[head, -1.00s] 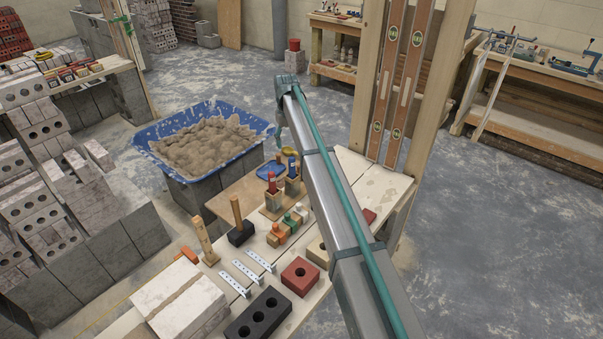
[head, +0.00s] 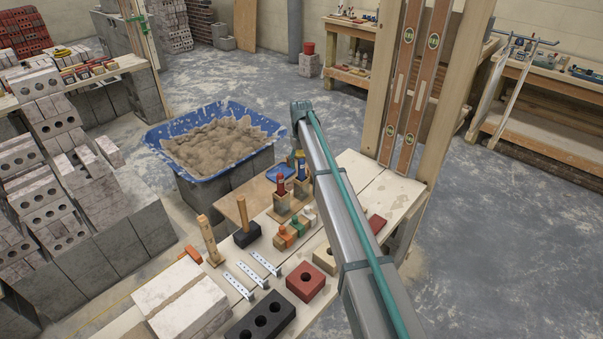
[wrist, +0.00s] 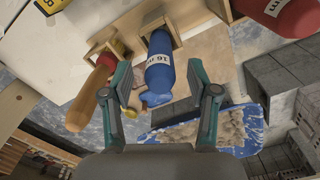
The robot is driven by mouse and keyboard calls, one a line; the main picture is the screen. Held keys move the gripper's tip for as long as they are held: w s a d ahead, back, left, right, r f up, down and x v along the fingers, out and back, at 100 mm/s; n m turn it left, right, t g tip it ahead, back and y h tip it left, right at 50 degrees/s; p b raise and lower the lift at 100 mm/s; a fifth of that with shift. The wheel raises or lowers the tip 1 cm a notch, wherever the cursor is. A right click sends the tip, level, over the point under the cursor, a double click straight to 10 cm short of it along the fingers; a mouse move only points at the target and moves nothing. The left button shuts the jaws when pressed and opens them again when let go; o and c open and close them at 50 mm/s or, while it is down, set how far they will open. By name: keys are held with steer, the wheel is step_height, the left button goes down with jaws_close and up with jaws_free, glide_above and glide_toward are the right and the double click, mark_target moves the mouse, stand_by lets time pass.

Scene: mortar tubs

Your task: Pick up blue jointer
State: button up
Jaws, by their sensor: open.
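The blue jointer shows in the wrist view as a blue handle (wrist: 159,70) marked "16 mm", standing in a small wooden holder (wrist: 155,25). My gripper (wrist: 158,78) is open, with one finger on each side of the blue handle in the wrist view. I see no clear contact. In the head view my gripper is mostly hidden behind the arm.
A red-handled tool (head: 279,184) stands in a nearby holder. A wooden handle (wrist: 88,100) is left of the fingers in the wrist view. The blue mortar tub (head: 158,152) is behind the bench. Several small blocks, a hammer (head: 246,234) and metal strips crowd the bench.

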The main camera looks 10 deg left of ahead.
mark_target(301, 170)
step_height(301, 170, down, 4)
steer(key=shift+s+f+p, duration=0.1)
steer(key=shift+p, duration=0.4)
jaws_close()
